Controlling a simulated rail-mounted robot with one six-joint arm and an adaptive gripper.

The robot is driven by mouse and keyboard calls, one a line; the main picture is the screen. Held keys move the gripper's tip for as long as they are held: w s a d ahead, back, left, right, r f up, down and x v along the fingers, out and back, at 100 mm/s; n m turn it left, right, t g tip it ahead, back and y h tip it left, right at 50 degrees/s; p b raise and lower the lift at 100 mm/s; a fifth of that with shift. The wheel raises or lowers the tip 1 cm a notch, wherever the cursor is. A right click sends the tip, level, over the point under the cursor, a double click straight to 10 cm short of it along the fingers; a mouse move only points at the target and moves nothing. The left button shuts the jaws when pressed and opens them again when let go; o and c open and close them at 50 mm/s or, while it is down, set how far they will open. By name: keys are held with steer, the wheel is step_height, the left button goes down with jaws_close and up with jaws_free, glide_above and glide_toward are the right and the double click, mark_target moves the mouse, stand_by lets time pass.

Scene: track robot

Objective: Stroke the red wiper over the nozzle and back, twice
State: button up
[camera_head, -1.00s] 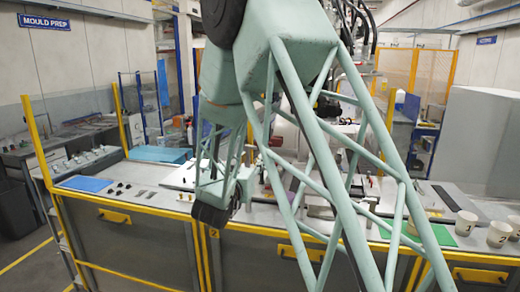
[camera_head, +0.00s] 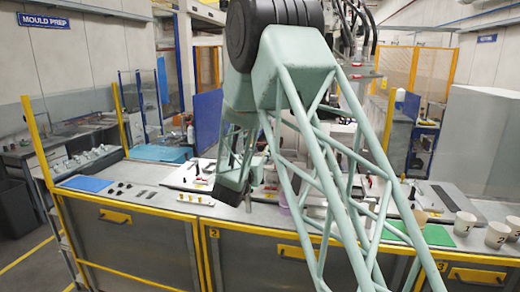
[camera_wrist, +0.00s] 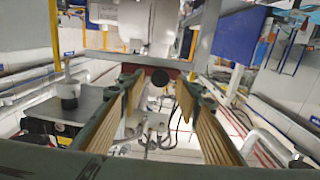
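My gripper (camera_wrist: 160,104) spreads its two tan-padded fingers wide in the wrist view, with nothing clearly held between the pads. Beyond the fingertips are a dark round part (camera_wrist: 160,77) and a dark reddish bar (camera_wrist: 181,72); I cannot tell whether either is the nozzle or the wiper. In the head view the dark end of my gripper (camera_head: 229,192) is above the front part of the bench, left of the middle; its fingers are not distinct there. A small red item lies on a white board (camera_head: 176,178) behind it, too small to identify. The nozzle is not identifiable.
The bench (camera_head: 155,197) carries a blue mat (camera_head: 87,184), small dark parts and a green mat (camera_head: 428,234). Pale cups (camera_head: 464,224) stand at the right. A pinkish container is partly hidden behind my arm. The left front bench surface has free room.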

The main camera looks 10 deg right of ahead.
steer(key=shift+x, duration=1.15)
jaws_close()
